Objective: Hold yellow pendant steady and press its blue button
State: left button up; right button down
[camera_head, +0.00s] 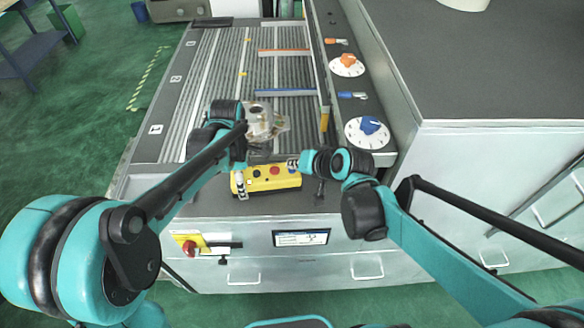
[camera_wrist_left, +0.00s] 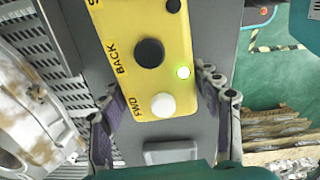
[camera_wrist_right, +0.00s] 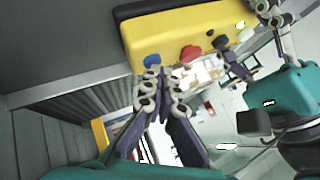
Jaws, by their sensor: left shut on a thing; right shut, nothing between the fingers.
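The yellow pendant (camera_head: 262,183) lies at the near end of the machine's top in the head view. The left wrist view shows its BACK and FWD end (camera_wrist_left: 173,82), with a black button, a white button and a lit green lamp. My left gripper (camera_head: 240,185) is shut on that end, one finger on each side. In the right wrist view the blue button (camera_wrist_right: 152,61) sits at the pendant's other end, beside a red button (camera_wrist_right: 190,53). My right gripper (camera_wrist_right: 160,82) is shut and empty, its tips right at the blue button. I cannot tell whether they touch it.
A clear and brownish casting (camera_head: 263,122) lies just behind the pendant, close to my left wrist. The ribbed bed (camera_head: 205,85) stretches behind. Dials with an orange knob (camera_head: 347,61) and a blue knob (camera_head: 370,125) are at the right. A screen (camera_head: 301,238) is on the front face.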

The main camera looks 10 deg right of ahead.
aim_at(294, 171)
jog(key=shift+r, duration=0.75)
jog(key=shift+r, duration=0.15)
jog(key=shift+r, duration=2.35)
pick_arm(q)
jog(key=o, duration=1.7)
